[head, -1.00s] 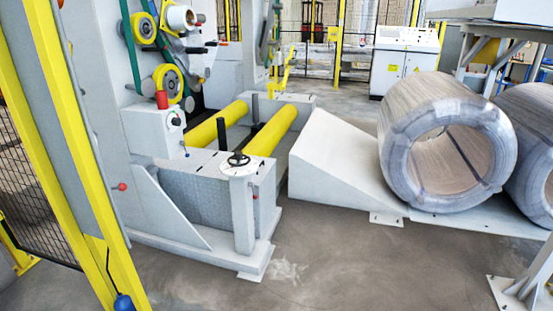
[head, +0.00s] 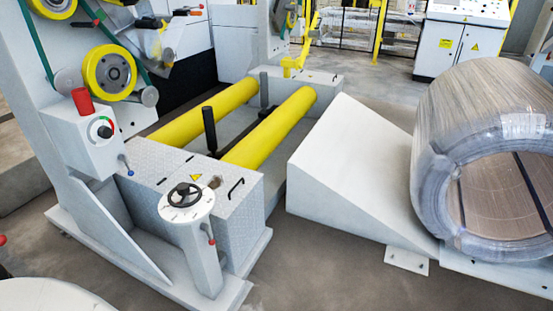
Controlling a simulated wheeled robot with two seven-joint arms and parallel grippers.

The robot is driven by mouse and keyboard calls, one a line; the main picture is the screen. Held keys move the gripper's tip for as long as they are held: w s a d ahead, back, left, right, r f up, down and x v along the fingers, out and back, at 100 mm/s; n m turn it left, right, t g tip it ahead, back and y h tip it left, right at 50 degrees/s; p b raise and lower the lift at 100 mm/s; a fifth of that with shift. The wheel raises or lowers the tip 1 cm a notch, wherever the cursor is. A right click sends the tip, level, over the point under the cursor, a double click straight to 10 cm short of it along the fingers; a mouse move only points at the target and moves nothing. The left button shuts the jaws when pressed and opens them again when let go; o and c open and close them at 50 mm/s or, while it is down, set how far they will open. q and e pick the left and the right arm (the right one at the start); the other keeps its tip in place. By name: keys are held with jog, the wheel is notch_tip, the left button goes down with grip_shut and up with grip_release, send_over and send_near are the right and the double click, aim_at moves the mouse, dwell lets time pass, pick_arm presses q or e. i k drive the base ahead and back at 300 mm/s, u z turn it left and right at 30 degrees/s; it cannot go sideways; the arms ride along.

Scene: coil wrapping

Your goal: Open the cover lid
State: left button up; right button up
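A grey checker-plate cover (head: 150,162) tops the box at the front of the wrapping machine. It lies flat and looks closed. It bears a yellow warning triangle and small dark handles, one of them at the right (head: 236,188). A post with a black handwheel (head: 186,194) stands in front of it and hides part of it. I cannot tell for sure which panel is the cover lid. Neither of my grippers is in view.
Two yellow rollers (head: 282,125) lie behind the box. A control box (head: 88,140) with a red lamp is at the left. A white ramp (head: 345,165) and a wrapped coil (head: 480,110) are at the right. Bare floor shows at the front.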

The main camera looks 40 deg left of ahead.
aim_at(230, 184)
jog(key=u, duration=0.55)
jog(key=i, duration=1.4)
jog(key=u, duration=1.7)
jog(key=i, duration=0.5)
jog(key=u, duration=0.45)
